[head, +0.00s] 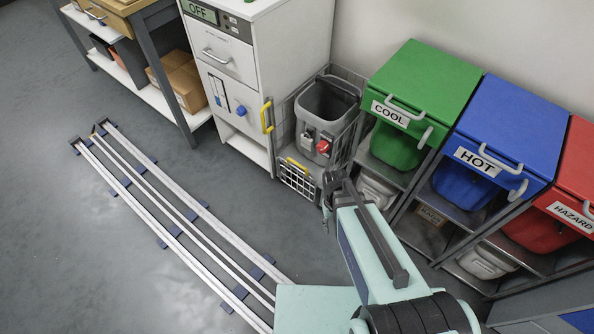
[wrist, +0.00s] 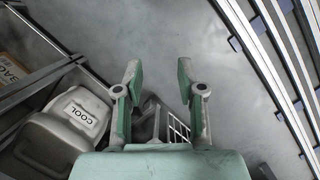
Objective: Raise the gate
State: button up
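The gate is a small white grid panel (head: 299,182) with a yellow bar along its top edge. In the head view it sits low at the front of the wire-sided bay that holds a grey bin (head: 328,108). In the wrist view part of the white grid (wrist: 179,128) shows between and beyond the finger bases. My gripper (head: 332,192) is just right of the gate in the head view, apart from it as far as I can tell. In the wrist view my gripper (wrist: 159,76) has its fingers spread, with nothing between them. The gate's yellow bar is hidden there.
A white cabinet (head: 245,75) with a yellow vertical handle (head: 267,115) stands left of the bay. Green (head: 425,85), blue (head: 513,125) and red (head: 580,170) lidded bins stand right. Rails (head: 165,207) cross the floor at left. Grey floor lies before the gate.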

jog(key=w+a+n+t+b, duration=0.2)
jog(key=w+a+b, duration=0.3)
jog(key=w, duration=0.5)
notch_tip(320, 180, up, 15)
jog(key=n+t+b, duration=0.3)
jog(key=n+b, duration=0.3)
jog(key=b, duration=0.3)
send_over(298, 164)
jog(key=s+a, duration=0.2)
jog(key=s, duration=0.1)
jog(key=b+x, duration=0.1)
jog(key=x, duration=0.4)
jog(key=b+x, duration=0.2)
jog(key=x, duration=0.4)
jog(key=b+x, duration=0.2)
jog(key=x, duration=0.3)
jog(key=shift+s+d+f, duration=0.1)
jog(key=shift+d+f, duration=0.2)
jog(key=shift+f, duration=0.05)
grip_shut()
